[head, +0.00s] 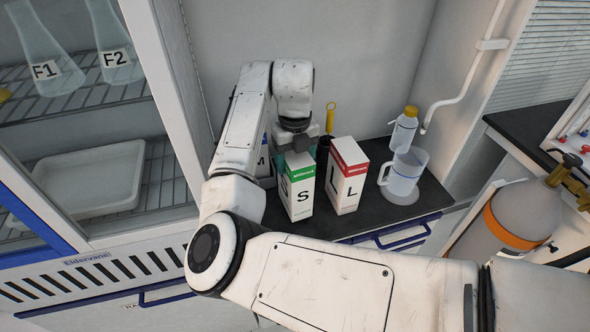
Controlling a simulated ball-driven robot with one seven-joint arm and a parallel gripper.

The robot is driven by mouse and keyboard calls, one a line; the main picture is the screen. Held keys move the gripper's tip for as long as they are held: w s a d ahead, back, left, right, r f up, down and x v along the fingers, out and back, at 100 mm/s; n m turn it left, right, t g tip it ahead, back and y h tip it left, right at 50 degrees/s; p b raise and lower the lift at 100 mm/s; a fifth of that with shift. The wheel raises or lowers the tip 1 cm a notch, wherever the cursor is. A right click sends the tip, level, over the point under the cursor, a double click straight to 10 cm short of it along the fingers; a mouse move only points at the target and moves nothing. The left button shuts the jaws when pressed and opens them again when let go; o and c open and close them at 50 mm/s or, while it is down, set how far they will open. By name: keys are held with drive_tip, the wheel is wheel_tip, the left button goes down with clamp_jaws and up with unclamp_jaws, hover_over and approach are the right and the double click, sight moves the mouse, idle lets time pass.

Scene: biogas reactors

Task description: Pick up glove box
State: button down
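Three glove boxes stand upright on the dark counter. The box marked S (299,193) is white with a green top band, and the box marked L (346,183) is white with a red top band. A blue-marked box with an M (262,162) stands behind and left of S, mostly hidden by my arm. My gripper (297,152) points down at the top rear of the S box. Its fingertips are largely hidden, so I cannot tell whether it touches or grips the box.
A clear jug (403,176) and a yellow-capped wash bottle (404,128) stand right of the boxes. A yellow-handled tool (330,117) stands behind them. A glass-fronted incubator with flasks (45,62) is on the left. A gas cylinder (512,218) is at the right.

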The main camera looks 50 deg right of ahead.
drive_tip(key=s+a+r+b, duration=0.2)
drive_tip(key=s+a+r, duration=0.7)
drive_tip(key=s+r, duration=0.1)
drive_tip(key=shift+s+r, duration=0.25)
drive_tip(key=shift+s, duration=0.15)
